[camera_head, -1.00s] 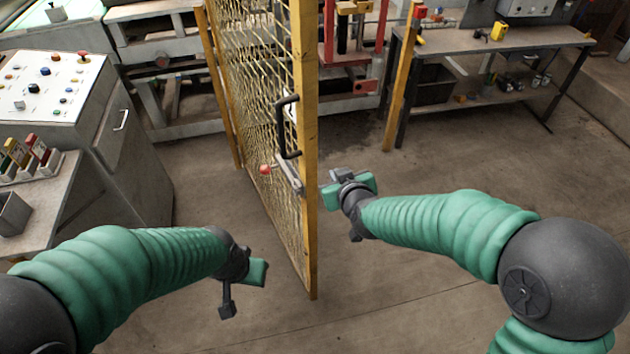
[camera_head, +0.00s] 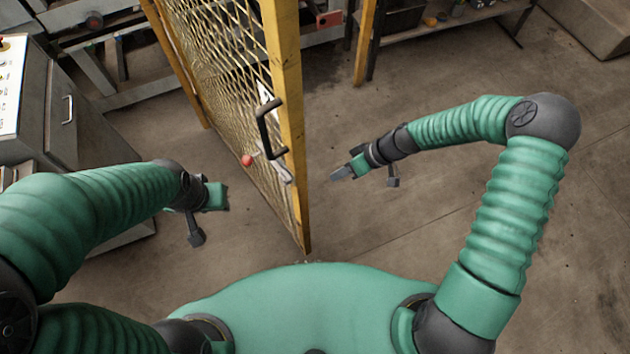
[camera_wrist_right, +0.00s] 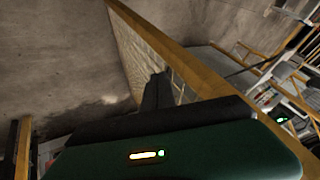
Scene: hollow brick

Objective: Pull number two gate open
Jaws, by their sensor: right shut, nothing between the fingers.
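The gate (camera_head: 237,80) is a yellow-framed wire-mesh leaf in the head view. It stands swung out towards me from the yellow post at left, with a gap on its right. A black handle (camera_head: 265,130) and a latch with a red knob (camera_head: 247,161) sit near its free edge. My right gripper (camera_head: 340,174) is shut and empty, right of the free edge and apart from the handle. The right wrist view shows the gate's yellow frame (camera_wrist_right: 185,62) close by. My left gripper (camera_head: 207,215) hangs left of the gate, clear of it; its jaw opening is unclear. No gate number is readable.
A grey control cabinet (camera_head: 85,120) stands at the left. A yellow post (camera_head: 366,40) and a workbench (camera_head: 430,42) stand beyond the gap at the back right. The concrete floor right of the gate is clear.

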